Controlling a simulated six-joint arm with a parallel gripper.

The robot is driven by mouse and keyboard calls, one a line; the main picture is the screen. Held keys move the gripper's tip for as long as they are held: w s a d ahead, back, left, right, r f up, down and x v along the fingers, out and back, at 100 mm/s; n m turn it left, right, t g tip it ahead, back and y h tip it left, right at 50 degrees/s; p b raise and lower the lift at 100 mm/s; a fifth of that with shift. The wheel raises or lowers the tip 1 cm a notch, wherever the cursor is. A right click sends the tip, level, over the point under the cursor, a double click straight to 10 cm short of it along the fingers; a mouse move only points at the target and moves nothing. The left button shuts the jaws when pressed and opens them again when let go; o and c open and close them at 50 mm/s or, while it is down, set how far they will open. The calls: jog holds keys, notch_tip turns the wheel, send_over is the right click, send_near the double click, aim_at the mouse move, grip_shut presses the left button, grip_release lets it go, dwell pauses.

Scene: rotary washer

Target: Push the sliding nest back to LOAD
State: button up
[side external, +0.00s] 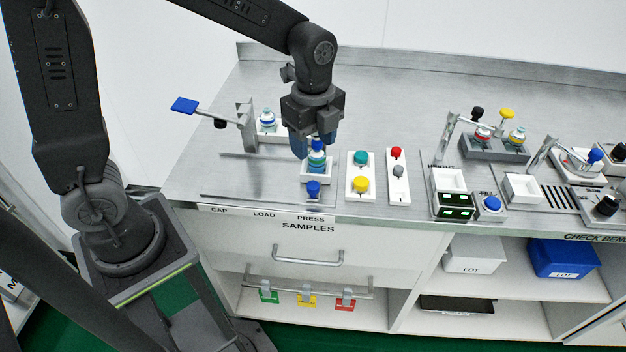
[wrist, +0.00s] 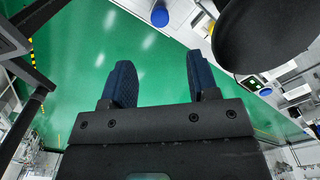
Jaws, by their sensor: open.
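The sliding nest (side external: 326,176) is a white block on the bench, at the right end of its track, behind the PRESS label (side external: 310,219). A bottle with a blue and green banded top (side external: 317,160) stands upright in it. A blue knob (side external: 313,188) is at the nest's front. My gripper (side external: 315,148) points down close to the bottle top, its blue fingers apart. I cannot tell whether they touch it. In the wrist view the open fingers (wrist: 160,85) have nothing between them; a blue round part (wrist: 160,14) shows beyond them. The LOAD label (side external: 264,214) is left of PRESS.
A lever with a blue paddle (side external: 185,105) and a striped bottle (side external: 267,120) stand behind on the left. White button boxes (side external: 360,190) stand close on the right. The bench between the nest and the CAP label (side external: 219,210) looks clear.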

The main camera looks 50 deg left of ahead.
aim_at(313, 185)
notch_tip(313, 185, down, 11)
jog(key=shift+r, duration=0.1)
jog(key=shift+c, duration=0.3)
grip_shut()
dwell(0.4)
